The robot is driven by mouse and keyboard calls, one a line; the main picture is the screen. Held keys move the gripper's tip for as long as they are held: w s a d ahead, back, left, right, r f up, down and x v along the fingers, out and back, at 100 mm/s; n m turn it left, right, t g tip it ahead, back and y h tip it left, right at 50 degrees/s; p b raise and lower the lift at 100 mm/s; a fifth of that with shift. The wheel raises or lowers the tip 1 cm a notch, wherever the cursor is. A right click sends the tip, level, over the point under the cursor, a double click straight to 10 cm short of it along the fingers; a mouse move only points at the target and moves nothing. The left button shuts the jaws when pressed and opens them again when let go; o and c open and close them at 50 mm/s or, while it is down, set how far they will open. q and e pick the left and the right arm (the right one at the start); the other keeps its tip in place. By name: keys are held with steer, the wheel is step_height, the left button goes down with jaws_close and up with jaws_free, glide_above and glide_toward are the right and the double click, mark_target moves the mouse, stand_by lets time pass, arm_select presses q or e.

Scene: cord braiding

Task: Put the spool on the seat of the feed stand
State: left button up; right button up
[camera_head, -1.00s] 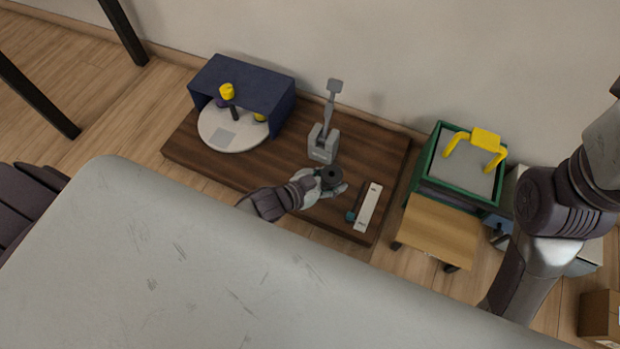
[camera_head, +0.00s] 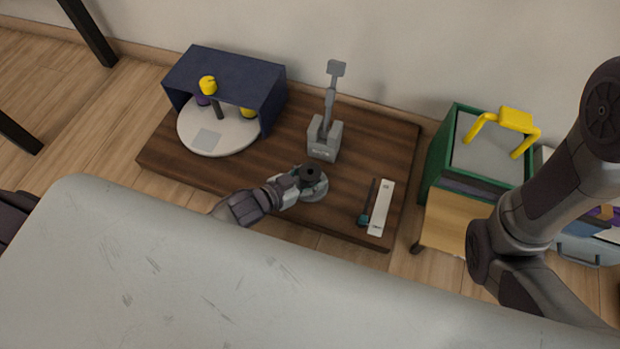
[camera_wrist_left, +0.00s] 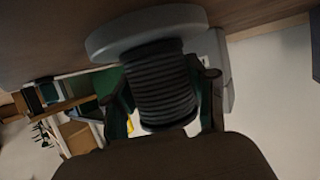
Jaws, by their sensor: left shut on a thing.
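The spool (camera_head: 311,174) is a dark, ribbed cylinder with a hole in its top. My left gripper (camera_head: 302,182) is shut on it, with a finger on each side. In the left wrist view the spool (camera_wrist_left: 160,88) appears upside down between the fingers (camera_wrist_left: 162,105). A round light-grey disc, which looks like the seat of the feed stand (camera_head: 318,193), is directly beneath the spool; it also shows in the left wrist view (camera_wrist_left: 145,28). The spool's end meets the disc or is very close; I cannot tell if it rests fully. My right gripper is out of view.
A grey lever device (camera_head: 324,139) stands just behind the spool on the brown board (camera_head: 258,170). A white strip (camera_head: 381,208) lies to the right. A navy cover (camera_head: 228,70) over a white turntable (camera_head: 190,140) is at left. A green bin (camera_head: 437,155) stands at right.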

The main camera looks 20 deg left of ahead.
arm_select(q)
steer(key=shift+r, duration=0.1)
steer(key=shift+f, duration=0.2)
steer(key=o, duration=1.2)
steer(key=shift+r, duration=0.15)
